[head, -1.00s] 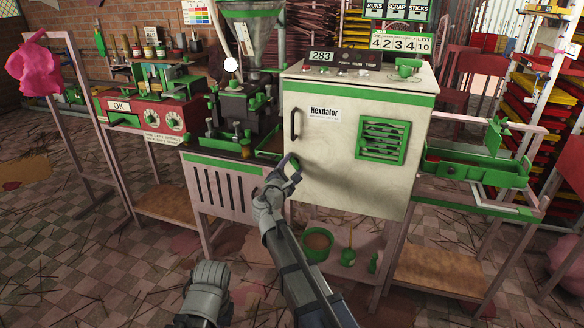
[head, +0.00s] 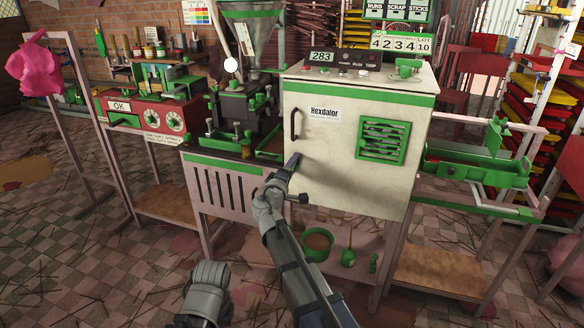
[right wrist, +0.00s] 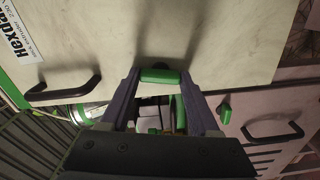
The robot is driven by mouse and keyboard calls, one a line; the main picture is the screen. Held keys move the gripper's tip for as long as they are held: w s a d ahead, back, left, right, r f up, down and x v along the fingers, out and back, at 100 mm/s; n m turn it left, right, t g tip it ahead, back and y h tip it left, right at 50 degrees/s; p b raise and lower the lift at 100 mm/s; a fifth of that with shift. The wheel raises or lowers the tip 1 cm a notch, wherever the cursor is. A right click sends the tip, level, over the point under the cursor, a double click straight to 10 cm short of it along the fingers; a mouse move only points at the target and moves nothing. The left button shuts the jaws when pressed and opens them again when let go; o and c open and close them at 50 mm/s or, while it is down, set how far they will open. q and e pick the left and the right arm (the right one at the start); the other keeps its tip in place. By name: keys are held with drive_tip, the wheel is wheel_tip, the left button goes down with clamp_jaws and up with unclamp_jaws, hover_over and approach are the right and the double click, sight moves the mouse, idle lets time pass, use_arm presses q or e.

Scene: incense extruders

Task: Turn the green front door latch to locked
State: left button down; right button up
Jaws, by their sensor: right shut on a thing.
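The green front door latch (right wrist: 160,76) sits between my right gripper's two fingers (right wrist: 161,88) in the right wrist view, with the fingers shut on its ends. Its green bar lies roughly parallel to the black door handle (right wrist: 65,88). In the head view my right gripper (head: 291,164) is at the lower left of the white Hexdalor door (head: 335,150), below the black handle, and it hides the latch. No lock marking can be read. A grey part of my left arm shows at the bottom of the head view, but no fingers of my left gripper show.
A green vent (head: 383,139) is on the door's right half. A second green piece (right wrist: 224,113) and another black handle (right wrist: 273,131) are on the panel beside the door. The black press (head: 236,108) stands left of the cabinet. Shelf items (head: 318,243) stand below.

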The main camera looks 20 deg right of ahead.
drive_tip(key=shift+m, duration=0.7)
drive_tip(key=o, duration=1.4)
drive_tip(key=shift+c, duration=0.2)
drive_tip(key=v, duration=0.7)
drive_tip(key=shift+s+a, duration=0.2)
drive_tip(key=shift+s, duration=0.15)
